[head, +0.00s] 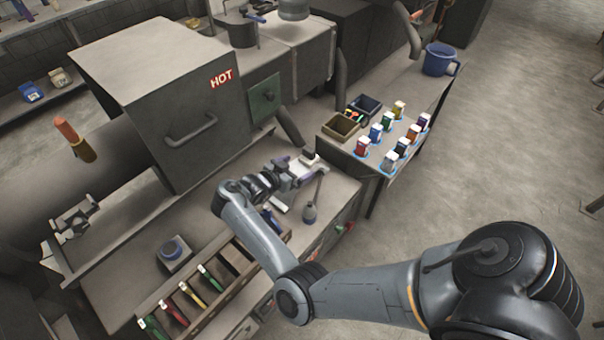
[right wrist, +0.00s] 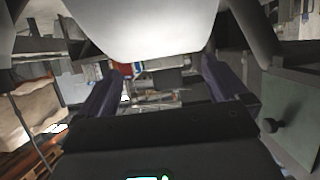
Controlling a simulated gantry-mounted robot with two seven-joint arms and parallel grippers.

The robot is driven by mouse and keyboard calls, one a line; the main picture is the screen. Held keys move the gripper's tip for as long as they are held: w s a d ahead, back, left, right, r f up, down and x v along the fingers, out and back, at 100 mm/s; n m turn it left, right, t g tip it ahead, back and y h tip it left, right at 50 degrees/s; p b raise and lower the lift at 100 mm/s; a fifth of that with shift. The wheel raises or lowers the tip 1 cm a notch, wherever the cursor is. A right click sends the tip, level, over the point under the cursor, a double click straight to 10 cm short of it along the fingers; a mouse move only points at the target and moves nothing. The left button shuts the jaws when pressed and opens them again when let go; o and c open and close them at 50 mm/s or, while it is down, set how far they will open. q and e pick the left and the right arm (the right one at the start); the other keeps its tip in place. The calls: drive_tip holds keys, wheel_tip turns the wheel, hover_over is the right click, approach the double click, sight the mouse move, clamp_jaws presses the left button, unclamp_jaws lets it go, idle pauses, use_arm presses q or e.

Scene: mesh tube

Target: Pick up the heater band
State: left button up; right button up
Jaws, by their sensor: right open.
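My right gripper (head: 296,172) is over the bench near the front of the grey furnace box, at the end of my grey arm. In the right wrist view its two purple fingers (right wrist: 163,70) stand wide apart, with nothing seen held between them. I cannot make out the heater band for certain in either view. A small pale block (head: 310,157) lies on the bench just beyond the fingers; what it is I cannot tell. My left gripper is not in view.
The furnace box (head: 150,85) marked HOT stands left of the gripper. A slotted rack (head: 205,295) of coloured-handled tools lies in front. Several coloured cartons, bins and a blue mug (head: 437,60) stand on the right bench.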

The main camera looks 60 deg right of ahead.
sight(304, 162)
drive_tip(key=x, duration=0.1)
drive_tip(key=b+x, duration=0.1)
drive_tip(key=x, duration=0.1)
drive_tip(key=b+x, duration=0.1)
drive_tip(key=x, duration=0.1)
drive_tip(key=shift+w, duration=0.25)
drive_tip(key=shift+d, duration=0.25)
drive_tip(key=shift+c, duration=0.5)
drive_tip(key=c, duration=1.2)
drive_tip(key=shift+r, duration=0.15)
drive_tip(key=shift+c, duration=0.8)
